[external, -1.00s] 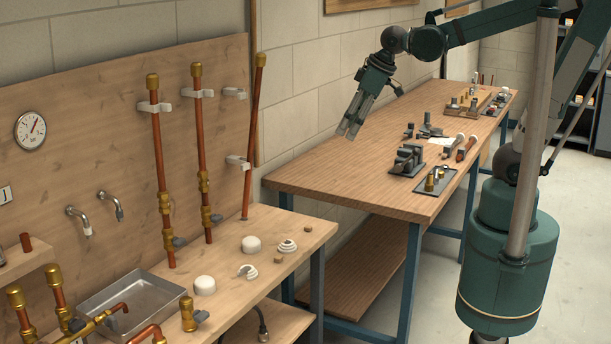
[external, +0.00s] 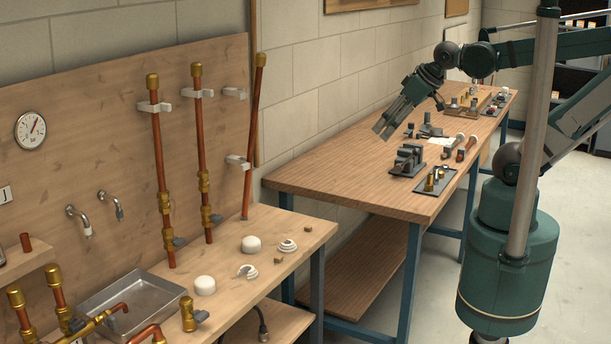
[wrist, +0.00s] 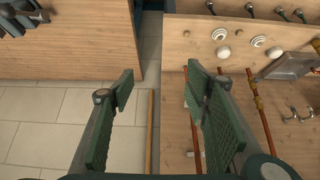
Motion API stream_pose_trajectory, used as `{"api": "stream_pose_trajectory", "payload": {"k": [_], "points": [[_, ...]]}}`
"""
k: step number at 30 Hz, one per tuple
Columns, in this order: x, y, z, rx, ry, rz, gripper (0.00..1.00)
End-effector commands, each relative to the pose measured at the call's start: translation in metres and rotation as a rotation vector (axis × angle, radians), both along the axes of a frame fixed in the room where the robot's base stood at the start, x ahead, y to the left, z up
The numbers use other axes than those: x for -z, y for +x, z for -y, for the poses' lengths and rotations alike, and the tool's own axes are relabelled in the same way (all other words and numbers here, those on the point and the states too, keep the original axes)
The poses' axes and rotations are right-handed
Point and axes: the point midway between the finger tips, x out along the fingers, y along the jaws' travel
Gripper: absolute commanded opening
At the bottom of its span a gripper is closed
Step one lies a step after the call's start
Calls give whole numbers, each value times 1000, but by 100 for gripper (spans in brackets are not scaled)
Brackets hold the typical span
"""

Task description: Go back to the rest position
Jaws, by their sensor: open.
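My gripper (external: 385,130) hangs in the air over the far wooden workbench (external: 340,180), pointing down and to the left. It is open and empty. In the wrist view its two fingers (wrist: 160,105) stand wide apart with nothing between them. Below them that view shows the tiled wall (wrist: 45,120) and a gap between the two benches. No object is near the fingertips.
The near bench (external: 290,228) carries copper pipes (external: 161,190), a metal tray (external: 130,300) and white fittings (external: 205,285). The far bench holds a vise (external: 408,160), a small dark tray (external: 436,182) and several tools. The far bench's near left end is clear.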

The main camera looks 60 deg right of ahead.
Motion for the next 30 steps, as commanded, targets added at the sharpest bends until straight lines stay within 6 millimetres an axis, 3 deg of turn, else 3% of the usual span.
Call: {"api": "stream_pose_trajectory", "payload": {"k": [10,19,30], "points": [[1,0,0,0,0,1,47],[18,0,0,0,0,0,47],[17,0,0,0,0,0,47]]}}
